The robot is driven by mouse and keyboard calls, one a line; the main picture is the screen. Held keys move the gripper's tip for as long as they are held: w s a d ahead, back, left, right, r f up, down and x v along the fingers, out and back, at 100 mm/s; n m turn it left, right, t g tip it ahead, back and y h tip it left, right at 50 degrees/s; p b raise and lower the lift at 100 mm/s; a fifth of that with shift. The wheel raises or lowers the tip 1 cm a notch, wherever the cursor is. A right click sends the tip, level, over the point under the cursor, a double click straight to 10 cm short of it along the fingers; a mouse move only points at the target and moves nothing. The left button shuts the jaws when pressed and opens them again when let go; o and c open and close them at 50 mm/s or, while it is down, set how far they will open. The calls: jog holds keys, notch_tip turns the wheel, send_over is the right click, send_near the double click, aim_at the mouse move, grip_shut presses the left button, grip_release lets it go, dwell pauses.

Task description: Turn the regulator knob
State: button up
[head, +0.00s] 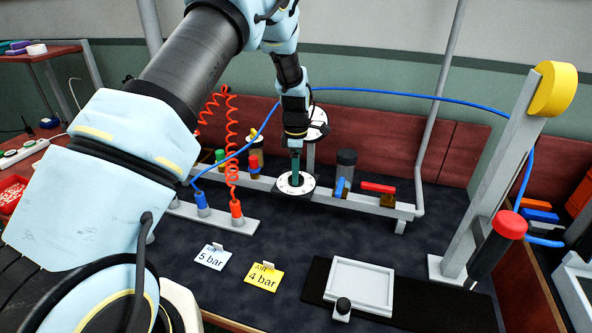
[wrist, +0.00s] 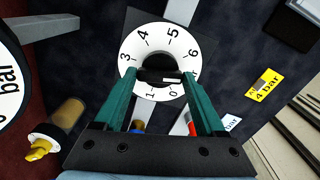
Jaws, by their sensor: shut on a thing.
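The regulator knob (wrist: 159,77) is a dark bar at the centre of a white dial (wrist: 143,40) marked with numbers from 0 to 6. My gripper (wrist: 160,84) has its two green fingers at either end of the knob and is shut on it. In the head view my gripper (head: 295,160) points straight down onto the dial (head: 296,189), and the knob is hidden by the fingers. A white pressure gauge (head: 317,117) stands behind my gripper, partly hidden; its edge also shows in the wrist view (wrist: 8,85). Its needle is not readable.
A white "5 bar" card (head: 211,256) and a yellow "4 bar" card (head: 263,277) stand in front. Blue (head: 385,93) and red coiled hoses (head: 232,150) are nearby.

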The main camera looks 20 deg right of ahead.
jog(key=c, duration=0.7)
jog(key=shift+o, duration=0.2)
